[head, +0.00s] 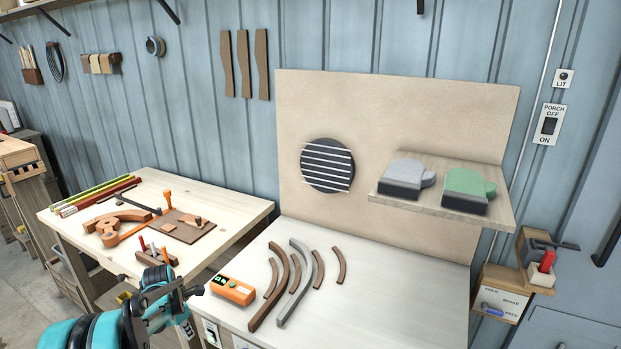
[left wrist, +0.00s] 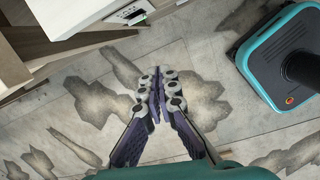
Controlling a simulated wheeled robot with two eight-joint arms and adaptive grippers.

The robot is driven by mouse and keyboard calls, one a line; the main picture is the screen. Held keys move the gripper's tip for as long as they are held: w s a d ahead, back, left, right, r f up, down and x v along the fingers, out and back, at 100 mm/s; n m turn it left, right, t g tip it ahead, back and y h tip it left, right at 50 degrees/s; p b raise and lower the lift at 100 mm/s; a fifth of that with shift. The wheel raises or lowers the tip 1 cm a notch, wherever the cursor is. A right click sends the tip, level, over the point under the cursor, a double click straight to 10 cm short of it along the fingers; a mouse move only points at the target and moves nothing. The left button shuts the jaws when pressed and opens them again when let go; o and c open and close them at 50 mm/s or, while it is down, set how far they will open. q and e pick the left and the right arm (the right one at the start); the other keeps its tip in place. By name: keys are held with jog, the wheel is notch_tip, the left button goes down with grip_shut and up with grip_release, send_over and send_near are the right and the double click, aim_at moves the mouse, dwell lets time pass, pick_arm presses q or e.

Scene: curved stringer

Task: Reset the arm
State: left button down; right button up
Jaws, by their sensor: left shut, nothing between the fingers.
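My left gripper (head: 178,291) is at the lower left of the head view, in front of the gap between the two tables. In the left wrist view the left gripper (left wrist: 158,90) points down at the stained floor (left wrist: 205,95), its two fingers together with nothing between them. My right gripper is in neither view. Several curved strips lie on the right worktable (head: 390,300); among them are a grey curved strip (head: 309,280) and a long brown curved strip (head: 272,290).
An orange device (head: 232,290) sits at the worktable's left edge, close to my left gripper. The left table (head: 235,208) holds tools and wooden parts. A shelf (head: 440,210) with grey (head: 404,175) and green (head: 466,185) blocks juts from the backboard. The worktable's right half is clear.

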pick_arm(q)
jog(key=s+d+r+m+t, duration=0.2)
jog(key=s+d+r+m, duration=0.7)
jog(key=d+r+m, duration=0.4)
jog(key=s+d+r+m+t, duration=0.1)
jog(key=s+d+m, duration=0.4)
jog(key=s+m, duration=0.3)
jog(key=s+d+r+m+t, duration=0.1)
jog(key=s+d+m+t, duration=0.1)
jog(key=s+d+m, duration=0.2)
jog(key=s+m, duration=0.3)
jog(key=m, duration=0.1)
jog(key=shift+s+d+t, duration=0.3)
jog(key=shift+s+d, duration=0.05)
jog(key=shift+d, duration=0.05)
